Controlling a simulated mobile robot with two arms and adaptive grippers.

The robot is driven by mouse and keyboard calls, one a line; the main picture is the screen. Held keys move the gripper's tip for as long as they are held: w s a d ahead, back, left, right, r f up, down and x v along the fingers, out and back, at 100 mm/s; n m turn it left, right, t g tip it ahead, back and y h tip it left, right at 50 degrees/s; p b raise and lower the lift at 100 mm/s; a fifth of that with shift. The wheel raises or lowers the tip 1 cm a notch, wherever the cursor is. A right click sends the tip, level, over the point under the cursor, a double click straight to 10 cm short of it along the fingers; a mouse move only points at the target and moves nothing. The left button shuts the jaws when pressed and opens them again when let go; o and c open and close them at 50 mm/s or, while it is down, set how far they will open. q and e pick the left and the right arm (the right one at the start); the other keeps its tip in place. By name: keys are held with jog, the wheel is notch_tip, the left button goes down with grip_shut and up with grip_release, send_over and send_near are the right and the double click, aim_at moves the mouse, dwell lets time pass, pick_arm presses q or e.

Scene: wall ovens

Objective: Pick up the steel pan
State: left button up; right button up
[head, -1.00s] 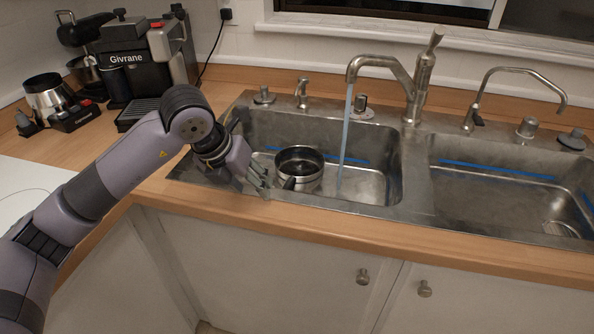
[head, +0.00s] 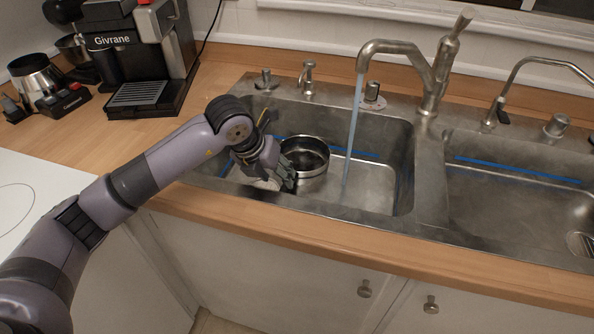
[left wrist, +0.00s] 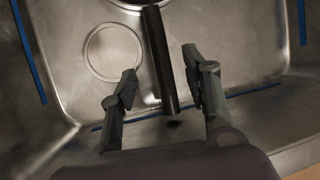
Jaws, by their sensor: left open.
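The steel pan (head: 304,158) sits in the left sink basin, with a dark inside and a shiny rim. In the left wrist view its dark handle (left wrist: 159,58) runs down from the top, and only a bit of the pan's rim shows at the top edge. My left gripper (head: 289,182) is at the near left side of the pan. In the left wrist view the left gripper (left wrist: 160,70) is open, its two fingers on either side of the handle with a gap on each side. The handle is mostly hidden by the gripper in the head view. My right gripper is not in view.
Water (head: 352,135) runs from the faucet (head: 400,48) into the left basin, right of the pan. The sink's front rim (head: 330,212) and wooden counter edge lie below my arm. A coffee machine (head: 140,55) stands at left. The right basin (head: 510,195) looks empty.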

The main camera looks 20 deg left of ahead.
aim_at(284, 186)
pick_arm(q)
jog(key=shift+x, duration=1.6)
jog(key=x, duration=0.5)
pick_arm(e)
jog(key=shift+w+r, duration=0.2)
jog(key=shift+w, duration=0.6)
pick_arm(q)
jog(key=shift+c, duration=0.5)
jog(key=shift+c, duration=0.6)
grip_shut()
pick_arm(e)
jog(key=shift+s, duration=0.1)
pick_arm(q)
jog(key=shift+r, duration=0.1)
